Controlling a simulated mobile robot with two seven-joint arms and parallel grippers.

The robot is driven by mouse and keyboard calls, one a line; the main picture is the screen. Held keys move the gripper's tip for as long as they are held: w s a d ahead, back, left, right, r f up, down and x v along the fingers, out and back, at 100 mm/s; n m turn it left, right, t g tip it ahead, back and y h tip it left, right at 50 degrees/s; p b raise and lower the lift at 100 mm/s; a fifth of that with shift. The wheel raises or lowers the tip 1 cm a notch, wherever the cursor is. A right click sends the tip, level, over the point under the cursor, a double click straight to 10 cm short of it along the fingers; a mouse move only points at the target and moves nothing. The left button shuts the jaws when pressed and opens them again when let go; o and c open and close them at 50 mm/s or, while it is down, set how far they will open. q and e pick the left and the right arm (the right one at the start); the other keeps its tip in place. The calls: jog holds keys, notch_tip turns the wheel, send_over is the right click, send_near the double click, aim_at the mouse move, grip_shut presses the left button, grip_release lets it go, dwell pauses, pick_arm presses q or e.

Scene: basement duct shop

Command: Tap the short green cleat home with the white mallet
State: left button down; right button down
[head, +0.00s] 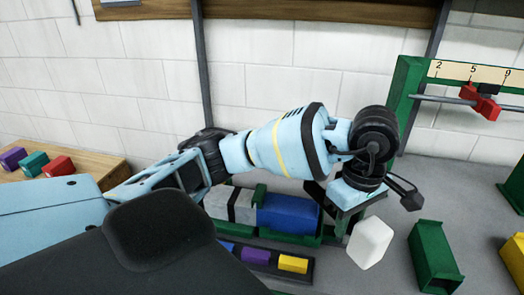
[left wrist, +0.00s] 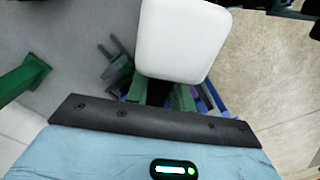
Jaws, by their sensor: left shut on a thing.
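The white mallet head (head: 370,242) hangs just below my left gripper (head: 360,203), over the grey bench right of the blue duct piece (head: 289,212). The gripper is shut on the mallet, whose handle is mostly hidden by the jaws. The head also fills the top middle of the left wrist view (left wrist: 185,38). A small green piece (head: 260,192) stands between the grey block (head: 218,205) and the blue piece; I cannot tell for sure that it is the short green cleat. The mallet is apart from it. My right gripper is out of view.
A dark tray with blue, purple (head: 256,255) and yellow (head: 293,263) blocks lies in front. A green block (head: 433,258) stands at right. A green frame with a scale (head: 470,72) is behind. A wooden table (head: 85,170) with coloured blocks is at left.

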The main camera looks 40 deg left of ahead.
aim_at(351, 249)
pick_arm(q)
jog(key=d+f+m, duration=0.1)
jog(key=m, duration=0.1)
jog(key=d+f+m, duration=0.1)
jog(key=m, duration=0.1)
jog(key=shift+d, duration=0.1)
jog(key=f+m, duration=0.1)
jog(key=m, duration=0.1)
jog(key=s+f+m, duration=0.1)
jog(key=m, duration=0.3)
jog(key=shift+s+d+f, duration=0.15)
jog(key=shift+s+f, duration=0.2)
jog(key=shift+f, duration=0.05)
jog(key=a+f+m, duration=0.3)
jog(key=a+m, duration=0.1)
jog(key=a, duration=0.3)
jog(key=shift+s+a+f+m, duration=0.15)
jog(key=shift+f+m, duration=0.1)
jog(key=shift+m, duration=0.15)
jog(key=shift+s+a, duration=0.1)
